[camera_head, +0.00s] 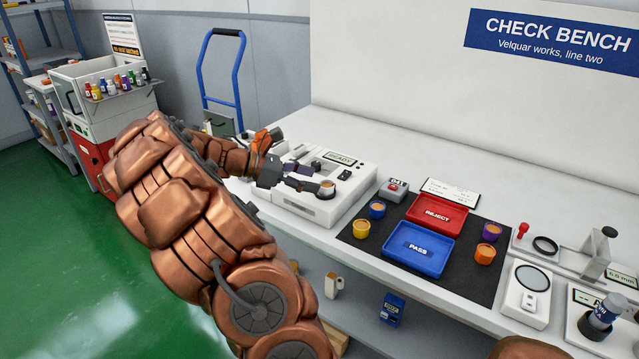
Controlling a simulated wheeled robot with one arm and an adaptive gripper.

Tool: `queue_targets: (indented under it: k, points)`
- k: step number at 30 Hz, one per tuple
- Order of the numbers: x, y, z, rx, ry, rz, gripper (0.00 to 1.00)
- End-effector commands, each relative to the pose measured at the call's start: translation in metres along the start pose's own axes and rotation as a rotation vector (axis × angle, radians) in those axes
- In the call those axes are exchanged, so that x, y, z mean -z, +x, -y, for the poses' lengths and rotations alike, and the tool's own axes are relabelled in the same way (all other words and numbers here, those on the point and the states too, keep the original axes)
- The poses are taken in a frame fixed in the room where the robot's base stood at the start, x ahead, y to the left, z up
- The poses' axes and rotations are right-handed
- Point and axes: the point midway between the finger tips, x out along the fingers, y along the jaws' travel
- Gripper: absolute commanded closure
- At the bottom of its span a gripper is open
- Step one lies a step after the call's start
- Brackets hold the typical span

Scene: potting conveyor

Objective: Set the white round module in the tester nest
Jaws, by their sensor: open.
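The tester (297,208) is a white box on the bench with a screen reading READY. A small white round module (326,190) with a tan-orange top stands upright at the tester's front right, where the nest appears to be. The nest itself is hidden under it, so I cannot tell whether it is fully seated. My gripper (312,181) is open, with its dark fingers just left of the module and reaching to it. Whether they touch it is too small to tell.
Right of the tester, a dark mat (388,247) holds a red REJECT tray (437,214), a blue PASS tray (418,250) and several coloured round modules. Gauges and a magnifier (532,279) occupy the right end.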

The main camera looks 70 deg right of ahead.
Motion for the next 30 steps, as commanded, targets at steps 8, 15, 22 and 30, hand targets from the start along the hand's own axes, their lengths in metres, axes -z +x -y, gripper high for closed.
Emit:
queue_targets:
  k: [8,15,22,30]
  points:
    - [0.001,-0.053,-0.001,-0.004,0.0,-0.003,0.37]
    - [0.0,-0.078,-0.001,-0.002,0.001,-0.002,0.37]
    - [0.0,-0.082,0.0,-0.001,0.001,-0.002,0.37]
    - [-0.001,-0.095,0.032,-0.009,0.09,-0.079,0.37]
